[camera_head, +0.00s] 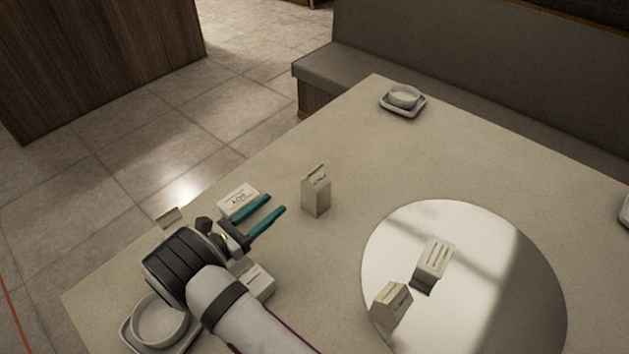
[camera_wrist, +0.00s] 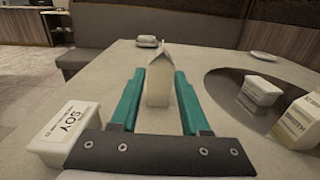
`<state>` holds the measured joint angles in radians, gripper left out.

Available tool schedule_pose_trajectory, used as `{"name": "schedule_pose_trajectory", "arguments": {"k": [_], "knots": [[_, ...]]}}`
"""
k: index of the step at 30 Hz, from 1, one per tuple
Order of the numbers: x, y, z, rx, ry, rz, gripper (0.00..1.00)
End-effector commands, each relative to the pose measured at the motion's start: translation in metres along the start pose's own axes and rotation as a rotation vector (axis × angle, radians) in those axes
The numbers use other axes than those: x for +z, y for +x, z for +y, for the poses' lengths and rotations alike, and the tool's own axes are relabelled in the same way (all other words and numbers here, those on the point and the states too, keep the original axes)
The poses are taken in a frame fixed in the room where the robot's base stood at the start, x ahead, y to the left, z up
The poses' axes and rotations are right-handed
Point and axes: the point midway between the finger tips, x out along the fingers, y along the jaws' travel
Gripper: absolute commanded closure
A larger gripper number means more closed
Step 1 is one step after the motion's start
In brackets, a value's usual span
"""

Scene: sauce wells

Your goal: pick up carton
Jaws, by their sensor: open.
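A small beige gable-topped carton (camera_head: 316,193) stands upright on the table, just beyond my gripper. My gripper (camera_head: 277,207) is open, with two teal fingers pointing toward this carton. In the wrist view the carton (camera_wrist: 159,78) shows between the two fingers of my gripper (camera_wrist: 162,82). Nothing is held, and I cannot tell whether the fingertips reach around it. Another gabled carton (camera_head: 391,303) stands on the round shiny disc at the right; it appears partly cut off in the wrist view (camera_wrist: 302,122).
Another tub (camera_head: 434,258) sits on the disc (camera_head: 500,270). Dishes stand at the far corner (camera_head: 404,99) and near left (camera_head: 158,325).

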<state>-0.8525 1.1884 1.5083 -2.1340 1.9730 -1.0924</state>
Motion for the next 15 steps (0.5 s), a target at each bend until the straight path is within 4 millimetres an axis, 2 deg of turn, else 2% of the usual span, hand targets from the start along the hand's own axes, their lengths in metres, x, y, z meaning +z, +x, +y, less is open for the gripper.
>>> {"name": "schedule_pose_trajectory", "arguments": {"k": [6,9,15], "knots": [[0.001,0.064,-0.003,-0.009,0.0,0.001,0.54],[0.001,0.085,-0.003,-0.008,0.002,0.002,0.54],[0.004,0.115,-0.005,-0.009,0.001,0.003,0.54]]}}
